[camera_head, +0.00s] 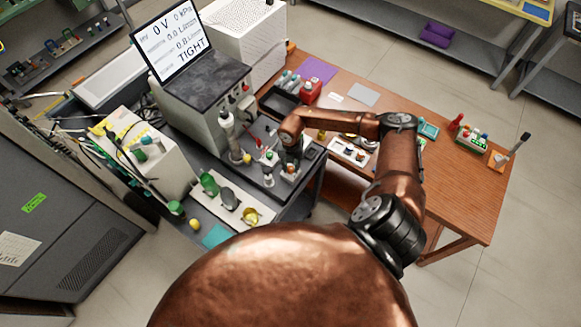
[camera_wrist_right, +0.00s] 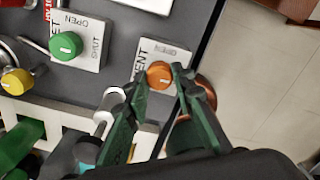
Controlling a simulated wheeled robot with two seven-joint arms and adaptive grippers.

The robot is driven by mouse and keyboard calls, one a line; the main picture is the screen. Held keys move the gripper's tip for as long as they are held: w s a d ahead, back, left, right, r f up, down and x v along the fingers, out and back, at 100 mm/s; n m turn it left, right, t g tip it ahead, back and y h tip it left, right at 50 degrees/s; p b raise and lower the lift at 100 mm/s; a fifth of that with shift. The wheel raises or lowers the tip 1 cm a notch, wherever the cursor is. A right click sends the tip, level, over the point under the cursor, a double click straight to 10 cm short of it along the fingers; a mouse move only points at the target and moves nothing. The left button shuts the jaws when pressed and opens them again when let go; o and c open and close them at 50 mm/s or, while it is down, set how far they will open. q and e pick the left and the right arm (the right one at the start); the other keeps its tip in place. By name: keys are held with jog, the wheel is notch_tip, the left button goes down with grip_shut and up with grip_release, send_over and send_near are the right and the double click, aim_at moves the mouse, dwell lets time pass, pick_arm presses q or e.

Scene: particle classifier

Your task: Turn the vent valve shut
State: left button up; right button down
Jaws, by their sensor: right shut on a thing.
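The vent valve is a round orange knob (camera_wrist_right: 160,74) on a white plate (camera_wrist_right: 165,50) lettered VENT and OPEN in the right wrist view. My right gripper (camera_wrist_right: 160,82) has its two dark green fingertips on either side of the knob and is shut on it. Part of the plate is hidden behind the fingers, and I cannot make out the knob's pointer clearly. In the head view my right gripper (camera_head: 291,143) reaches down over the dark equipment cart, near the valve plate. My left gripper is in neither view.
A green knob (camera_wrist_right: 65,45) on an OPEN/SHUT plate and a yellow knob (camera_wrist_right: 17,82) are nearby. The screen (camera_head: 170,38) reads 0 V, 0 kPa and TIGHT. A wooden table (camera_head: 455,185) with small items stands to the right. Clear floor lies beyond the cart's edge.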

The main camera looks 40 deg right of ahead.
aim_at(291, 168)
jog(key=shift+d+m, duration=0.1)
jog(key=shift+m, duration=0.5)
jog(key=c, duration=1.7)
grip_release()
jog(key=shift+o, duration=0.2)
jog(key=shift+r, duration=0.1)
notch_tip(291, 168, up, 12)
